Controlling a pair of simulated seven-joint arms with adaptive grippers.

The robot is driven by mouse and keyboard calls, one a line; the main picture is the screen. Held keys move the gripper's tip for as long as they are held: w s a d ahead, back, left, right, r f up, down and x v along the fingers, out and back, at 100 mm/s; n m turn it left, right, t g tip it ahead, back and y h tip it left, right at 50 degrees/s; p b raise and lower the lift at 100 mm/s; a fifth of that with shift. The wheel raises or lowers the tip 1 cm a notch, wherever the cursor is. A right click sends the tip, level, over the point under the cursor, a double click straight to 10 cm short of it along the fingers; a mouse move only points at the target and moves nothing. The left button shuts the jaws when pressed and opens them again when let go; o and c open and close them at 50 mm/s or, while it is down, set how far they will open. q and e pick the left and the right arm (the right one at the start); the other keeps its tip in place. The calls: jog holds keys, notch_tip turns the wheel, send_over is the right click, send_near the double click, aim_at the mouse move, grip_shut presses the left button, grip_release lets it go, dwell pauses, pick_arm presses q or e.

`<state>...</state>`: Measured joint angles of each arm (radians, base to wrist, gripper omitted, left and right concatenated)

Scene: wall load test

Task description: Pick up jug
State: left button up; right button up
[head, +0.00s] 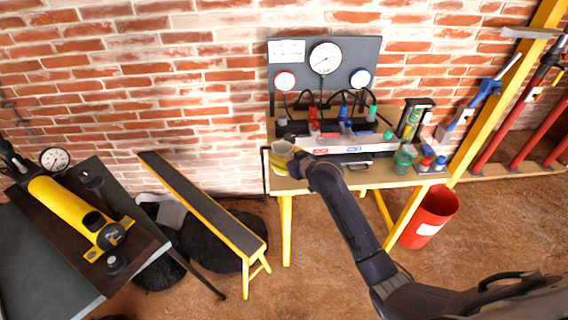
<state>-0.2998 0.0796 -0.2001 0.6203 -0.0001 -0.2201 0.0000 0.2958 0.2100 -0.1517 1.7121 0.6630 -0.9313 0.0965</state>
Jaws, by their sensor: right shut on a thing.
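My right gripper (298,164) is at the left front part of the wooden workbench, with its arm coming in from the lower right. It is shut on a pale, open-topped vessel with yellow on it, which looks like the jug (282,149). The gripper hides part of the jug. I cannot tell whether the jug touches the bench top. My left gripper is not in view.
The workbench (375,178) carries a gauge panel (323,85), a white manifold block with coloured valves (345,145) and a green container (403,159). A red bucket (428,215) stands right. A narrow yellow-legged bench (205,205) and a yellow cylinder (68,208) are left.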

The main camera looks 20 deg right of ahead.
notch_tip(320, 180, up, 14)
dwell(1.1)
